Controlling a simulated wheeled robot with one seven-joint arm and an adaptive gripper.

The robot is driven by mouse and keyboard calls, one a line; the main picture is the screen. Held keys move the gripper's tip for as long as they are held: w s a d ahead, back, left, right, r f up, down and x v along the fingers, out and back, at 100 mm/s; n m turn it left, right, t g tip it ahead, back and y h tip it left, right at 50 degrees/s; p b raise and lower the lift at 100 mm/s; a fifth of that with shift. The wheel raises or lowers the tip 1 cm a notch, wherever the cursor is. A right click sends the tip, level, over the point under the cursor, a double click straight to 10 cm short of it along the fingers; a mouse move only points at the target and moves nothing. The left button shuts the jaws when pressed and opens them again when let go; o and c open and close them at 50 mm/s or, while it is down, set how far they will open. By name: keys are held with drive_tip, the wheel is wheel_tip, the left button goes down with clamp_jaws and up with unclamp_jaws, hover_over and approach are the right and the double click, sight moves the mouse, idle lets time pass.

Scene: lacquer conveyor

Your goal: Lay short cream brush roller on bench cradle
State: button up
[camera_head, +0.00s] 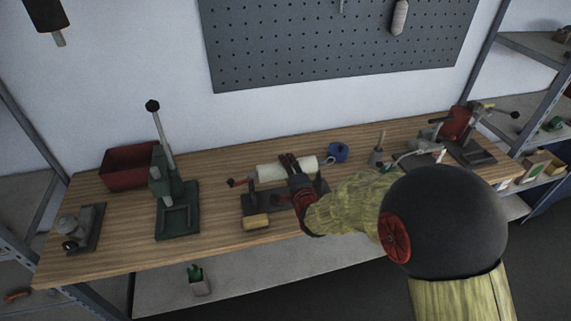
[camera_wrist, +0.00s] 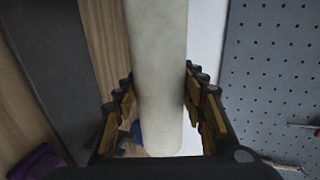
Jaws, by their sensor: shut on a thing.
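The short cream brush roller (camera_head: 270,172) lies level over the bench cradle (camera_head: 255,203), a dark stand with uprights and a red handle at its left. I cannot tell whether the roller rests on the cradle or hangs just above it. My gripper (camera_head: 290,165) is shut around the roller near its middle and hides part of it and of the cradle. In the wrist view, the roller (camera_wrist: 158,70) runs lengthwise between the fingers of my gripper (camera_wrist: 160,105), with its rounded end showing below.
On the wooden bench (camera_head: 120,235) stand a green lever press (camera_head: 175,195), a red bin (camera_head: 128,165), a blue item (camera_head: 338,152) and a red clamp device (camera_head: 462,125). A tan block (camera_head: 256,221) lies in front of the cradle. A pegboard (camera_head: 330,50) hangs behind.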

drive_tip(key=shift+f+b, duration=1.15)
drive_tip(key=shift+f, duration=1.3)
drive_tip(key=shift+f+b, duration=0.75)
drive_tip(key=shift+b, duration=0.3)
drive_tip(key=shift+s, duration=0.1)
drive_tip(key=o, duration=1.3)
drive_tip(key=shift+c, duration=0.2)
drive_tip(key=shift+o, duration=0.4)
drive_tip(key=shift+f, duration=0.1)
drive_tip(key=shift+s+d, duration=0.1)
drive_tip(key=v, duration=1.2)
